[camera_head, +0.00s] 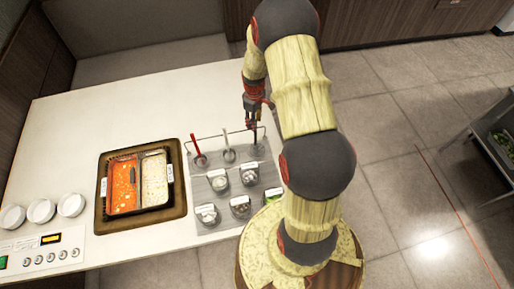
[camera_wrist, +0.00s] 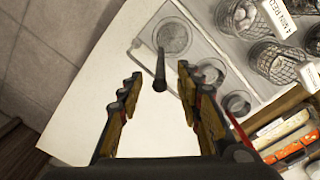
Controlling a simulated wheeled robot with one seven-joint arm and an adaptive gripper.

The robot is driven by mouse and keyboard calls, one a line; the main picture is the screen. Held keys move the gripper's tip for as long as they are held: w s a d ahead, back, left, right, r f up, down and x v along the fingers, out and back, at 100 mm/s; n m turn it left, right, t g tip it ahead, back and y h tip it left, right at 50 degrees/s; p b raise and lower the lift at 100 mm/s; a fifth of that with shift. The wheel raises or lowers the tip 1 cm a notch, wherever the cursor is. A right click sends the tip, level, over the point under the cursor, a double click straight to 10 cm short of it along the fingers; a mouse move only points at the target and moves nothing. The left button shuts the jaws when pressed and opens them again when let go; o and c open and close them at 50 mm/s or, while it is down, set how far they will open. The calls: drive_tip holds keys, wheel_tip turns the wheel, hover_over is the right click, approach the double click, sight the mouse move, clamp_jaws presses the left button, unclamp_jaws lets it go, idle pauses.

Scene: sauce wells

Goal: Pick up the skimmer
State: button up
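The skimmer (camera_wrist: 172,37) shows in the wrist view as a round, mesh-like head in a holder at the top, with a thin dark handle pointing up toward the camera. My gripper (camera_wrist: 158,78) is open, and the handle end appears between its two fingers, with gaps on both sides. In the head view my gripper (camera_head: 256,118) points down over the far right corner of the grey tray. The skimmer's dark handle (camera_head: 255,136) is just below it there; its head is small and hard to make out.
A red-handled ladle (camera_head: 196,146) and a grey-handled utensil (camera_head: 229,144) stand to the left, along a thin wire rail. The grey tray (camera_head: 207,228) holds several labelled wire baskets. A divided hotpot (camera_head: 123,188) and white bowls (camera_head: 71,205) are farther left. Bare white counter (camera_head: 150,88) lies behind.

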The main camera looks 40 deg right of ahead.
drive_tip(key=shift+f, duration=0.6)
drive_tip(key=shift+c, duration=0.8)
drive_tip(key=c, duration=0.7)
clamp_jaws()
